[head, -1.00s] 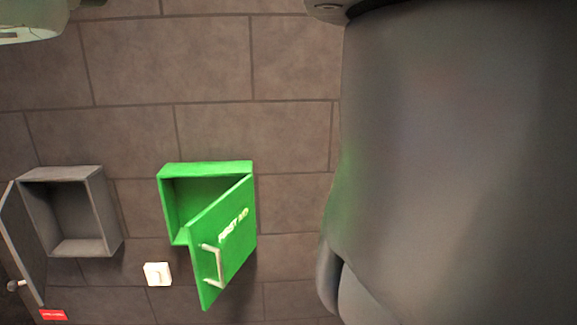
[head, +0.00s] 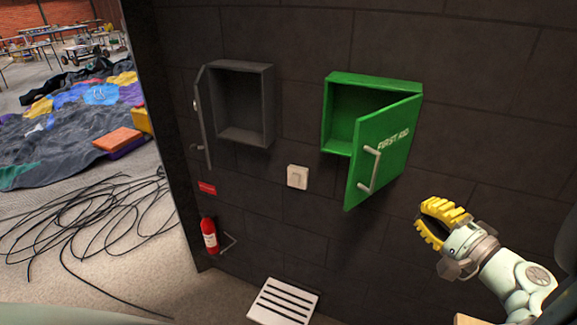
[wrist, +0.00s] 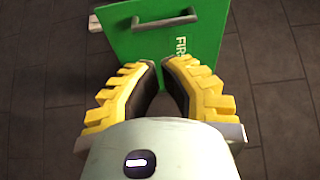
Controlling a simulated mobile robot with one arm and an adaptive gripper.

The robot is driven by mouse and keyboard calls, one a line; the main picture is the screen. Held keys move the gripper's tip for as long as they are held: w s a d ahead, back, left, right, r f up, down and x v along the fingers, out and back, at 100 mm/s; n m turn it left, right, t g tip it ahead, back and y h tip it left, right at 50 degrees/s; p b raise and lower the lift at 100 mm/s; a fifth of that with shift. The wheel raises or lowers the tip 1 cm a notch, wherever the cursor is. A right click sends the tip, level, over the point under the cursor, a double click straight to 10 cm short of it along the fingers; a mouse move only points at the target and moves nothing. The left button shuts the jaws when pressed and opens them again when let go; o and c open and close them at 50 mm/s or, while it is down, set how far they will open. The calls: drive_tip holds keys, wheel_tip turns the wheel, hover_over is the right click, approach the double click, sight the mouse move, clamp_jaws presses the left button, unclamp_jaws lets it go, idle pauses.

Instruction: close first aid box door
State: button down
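The green first aid box (head: 375,82) is fixed to the dark tiled wall, right of centre in the head view. Its door (head: 392,135), with a "FIRST AID" label and a pale bar handle (head: 369,168), is hinged on the right and stands partly open. The box interior shows on the left. My gripper (head: 422,218), with yellow ribbed fingers, is below and right of the door, apart from it. In the wrist view, the door (wrist: 160,45) and handle (wrist: 165,19) lie beyond the fingertips (wrist: 160,62). The fingertips are close together with nothing between them.
A grey open box (head: 267,105) hangs to the left, with a white switch (head: 297,177) between the boxes. A fire extinguisher (head: 209,235) and a white slotted panel (head: 284,302) are lower down. Black cables (head: 80,230) cover the floor at left.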

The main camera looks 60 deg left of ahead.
drive_tip(key=w+a+p, duration=0.1)
drive_tip(key=a+p, duration=0.5)
drive_tip(key=a, duration=0.5)
drive_tip(key=shift+a, duration=0.15)
idle(0.3)
